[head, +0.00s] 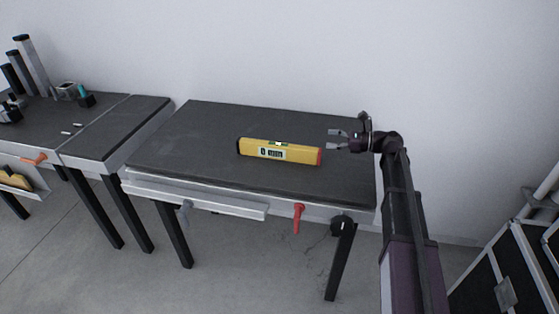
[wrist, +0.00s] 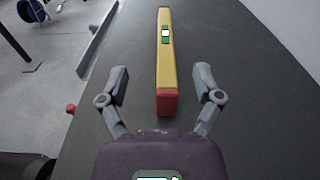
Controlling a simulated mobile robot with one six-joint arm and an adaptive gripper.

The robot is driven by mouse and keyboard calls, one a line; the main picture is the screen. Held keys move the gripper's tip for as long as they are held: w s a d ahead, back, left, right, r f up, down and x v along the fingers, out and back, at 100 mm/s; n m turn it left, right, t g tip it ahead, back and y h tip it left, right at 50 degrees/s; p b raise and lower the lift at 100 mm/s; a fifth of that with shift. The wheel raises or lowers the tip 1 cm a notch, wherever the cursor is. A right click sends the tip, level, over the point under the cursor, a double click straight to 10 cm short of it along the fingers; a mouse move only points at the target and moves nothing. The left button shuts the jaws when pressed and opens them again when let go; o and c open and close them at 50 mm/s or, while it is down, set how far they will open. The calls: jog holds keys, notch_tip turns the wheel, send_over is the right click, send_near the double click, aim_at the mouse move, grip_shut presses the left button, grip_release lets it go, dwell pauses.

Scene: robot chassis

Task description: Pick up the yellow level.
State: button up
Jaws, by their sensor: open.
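The yellow level (head: 279,151) lies on the dark top of the middle table, with its red end toward my gripper. My gripper (head: 334,139) is open and empty at the right of the level, close to its red end. In the wrist view the level (wrist: 164,60) runs lengthwise away from me, its red end near. The open fingers of my gripper (wrist: 161,80) appear on either side of that red end. Whether they are at the level's height or above it, I cannot tell.
The table top (head: 190,140) is otherwise bare around the level. Another table (head: 95,135) with small items stands at the left. A black case (head: 505,275) stands at the lower right.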

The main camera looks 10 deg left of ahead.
jog(key=shift+w+r+m+y, duration=0.25)
jog(key=shift+w+m+y, duration=0.15)
jog(key=shift+w, duration=0.15)
jog(key=shift+f+b, duration=0.15)
jog(key=shift+b, duration=0.15)
jog(key=b, duration=0.8)
send_near(308, 152)
jog(key=a, duration=0.1)
jog(key=w+a+f, duration=0.1)
jog(key=shift+w+a+f, duration=0.2)
jog(key=shift+w+a, duration=0.1)
jog(key=shift+a, duration=0.05)
jog(key=shift+a+r, duration=0.1)
jog(key=shift+a, duration=1.15)
jog(key=shift+a, duration=0.1)
jog(key=shift+w+a, duration=0.1)
jog(key=shift+a, duration=2.35)
grip_shut()
